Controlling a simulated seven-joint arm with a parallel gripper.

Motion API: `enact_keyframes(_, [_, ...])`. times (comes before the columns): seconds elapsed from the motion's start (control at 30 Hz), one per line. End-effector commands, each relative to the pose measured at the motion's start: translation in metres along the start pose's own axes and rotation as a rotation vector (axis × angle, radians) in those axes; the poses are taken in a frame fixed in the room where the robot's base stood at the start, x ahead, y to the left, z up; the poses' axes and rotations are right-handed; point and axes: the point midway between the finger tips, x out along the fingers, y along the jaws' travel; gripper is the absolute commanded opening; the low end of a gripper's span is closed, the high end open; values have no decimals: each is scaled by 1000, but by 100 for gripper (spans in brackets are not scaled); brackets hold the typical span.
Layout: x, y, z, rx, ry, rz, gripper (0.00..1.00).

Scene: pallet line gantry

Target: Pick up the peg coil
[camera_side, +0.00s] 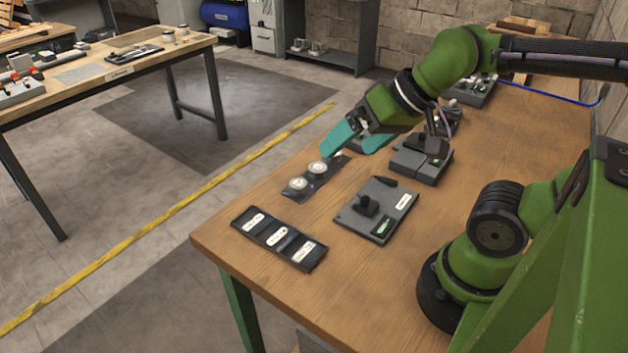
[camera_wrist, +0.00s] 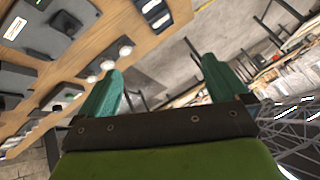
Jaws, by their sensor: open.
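I cannot tell for sure which thing is the peg coil. The likeliest are the pale round pieces on a dark strip (camera_side: 325,178) near the table's left edge. Two of them show clearly, a front one (camera_side: 298,184) and one behind it (camera_side: 317,169); my gripper partly covers the far end of the strip. In the wrist view several pale round pieces (camera_wrist: 107,65) stand in a row left of my fingers. My gripper (camera_side: 338,149), with teal fingers, hangs above the strip's far end. In the wrist view its fingers (camera_wrist: 163,78) are wide apart with nothing between them.
A dark tray with white labels (camera_side: 242,223) lies at the table's front corner. A grey plate with a black knob (camera_side: 350,217) and a grey block device (camera_side: 407,164) stand right of the strip. Bare wood (camera_side: 340,285) lies in front. Another table (camera_side: 85,75) stands across the floor.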

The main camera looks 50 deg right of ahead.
Motion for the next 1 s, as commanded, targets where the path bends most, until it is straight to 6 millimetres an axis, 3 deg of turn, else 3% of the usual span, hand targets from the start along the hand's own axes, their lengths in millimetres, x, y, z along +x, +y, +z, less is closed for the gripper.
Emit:
enact_keyframes(0.07, [0, 0, 0, 0, 0, 0, 100])
enact_keyframes(0.23, [0, 0, 0, 0, 0, 0, 76])
enact_keyframes(0.57, [2, 4, -1, 14, -3, 11, 74])
enact_keyframes(0.67, [13, 17, -6, 62, -37, 55, 74])
enact_keyframes(0.77, [28, 38, -25, 125, -72, 124, 74])
enact_keyframes(1.0, [74, 124, -94, 183, -131, 301, 74])
